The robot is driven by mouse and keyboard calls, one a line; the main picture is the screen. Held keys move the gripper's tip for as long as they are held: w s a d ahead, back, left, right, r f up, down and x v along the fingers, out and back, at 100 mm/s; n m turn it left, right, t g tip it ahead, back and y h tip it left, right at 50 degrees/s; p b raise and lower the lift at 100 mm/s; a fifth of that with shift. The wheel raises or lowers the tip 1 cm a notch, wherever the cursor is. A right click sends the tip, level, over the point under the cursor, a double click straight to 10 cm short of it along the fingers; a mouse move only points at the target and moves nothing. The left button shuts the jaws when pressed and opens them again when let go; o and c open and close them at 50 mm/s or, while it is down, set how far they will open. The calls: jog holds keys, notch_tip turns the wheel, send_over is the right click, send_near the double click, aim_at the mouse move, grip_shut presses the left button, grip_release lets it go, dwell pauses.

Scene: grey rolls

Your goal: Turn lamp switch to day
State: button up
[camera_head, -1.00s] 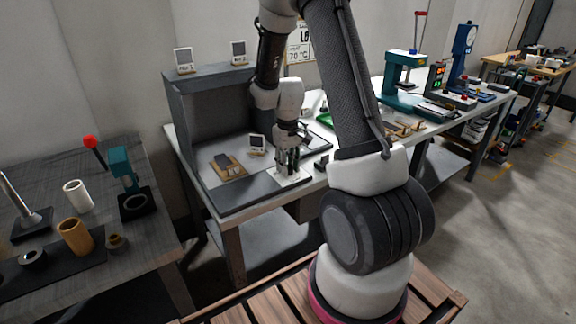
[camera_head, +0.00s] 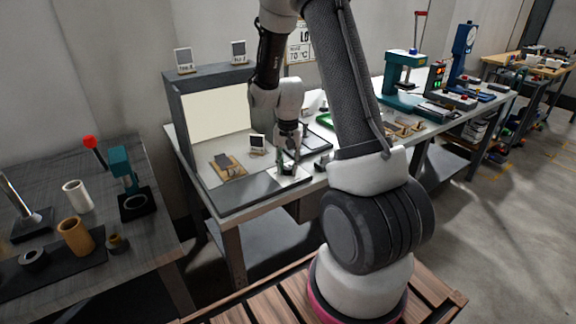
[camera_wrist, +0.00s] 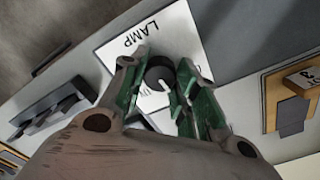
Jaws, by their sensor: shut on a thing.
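The lamp switch is a round black knob (camera_wrist: 160,75) with a white pointer mark, on a white plate (camera_wrist: 172,32) labelled LAMP. In the wrist view my gripper (camera_wrist: 158,82) is shut on the knob, a green-padded finger on either side of it. The lettering beside the knob is partly hidden by the fingers, so I cannot read which setting the pointer faces. In the head view my gripper (camera_head: 288,165) is down at the white plate (camera_head: 290,178) at the bench's front. The light booth (camera_head: 215,112) behind it has a brightly lit pale back panel.
A wooden board with a grey piece (camera_head: 228,166) and a small display card (camera_head: 257,144) stand in the booth, left of my gripper. A dark tray (camera_head: 315,141) lies to the right. A side table (camera_head: 150,235) with rolls is at the left.

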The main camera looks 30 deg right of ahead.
aim_at(288, 167)
jog(key=shift+m, duration=0.6)
jog(key=o, duration=1)
jog(key=shift+o, duration=0.2)
jog(key=shift+r, duration=0.1)
notch_tip(288, 167, up, 12)
